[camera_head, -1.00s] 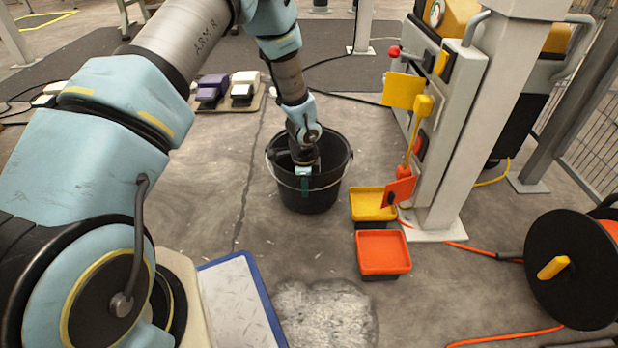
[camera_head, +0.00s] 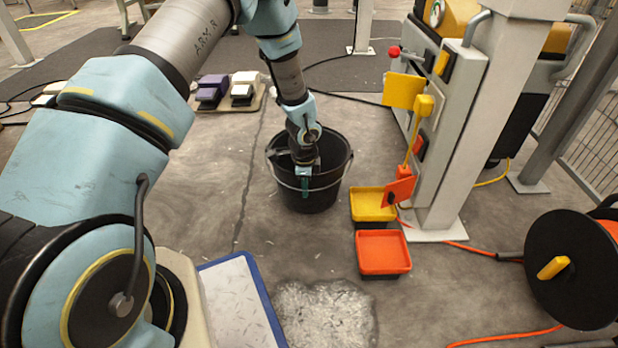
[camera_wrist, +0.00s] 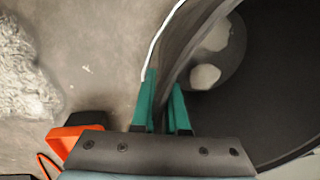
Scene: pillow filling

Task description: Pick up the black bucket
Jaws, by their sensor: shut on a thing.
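The black bucket (camera_head: 320,194) stands upright on the concrete floor in the head view, with a pale wire handle hanging across its near side. My gripper (camera_head: 304,190) reaches down from above at the bucket's near-left rim. In the wrist view, the green fingers of my gripper (camera_wrist: 165,105) straddle the wall of the bucket (camera_wrist: 275,90), one outside and one inside, and are shut on the rim. Two pale patches show inside the bucket near its bottom; I cannot tell what they are.
A yellow tray (camera_head: 372,204) and an orange tray (camera_head: 383,252) sit right of the bucket, beside a machine post (camera_head: 450,130). A pile of white fluff (camera_head: 325,315) and a blue-edged panel (camera_head: 238,300) lie in front. A cable reel (camera_head: 570,268) stands at right.

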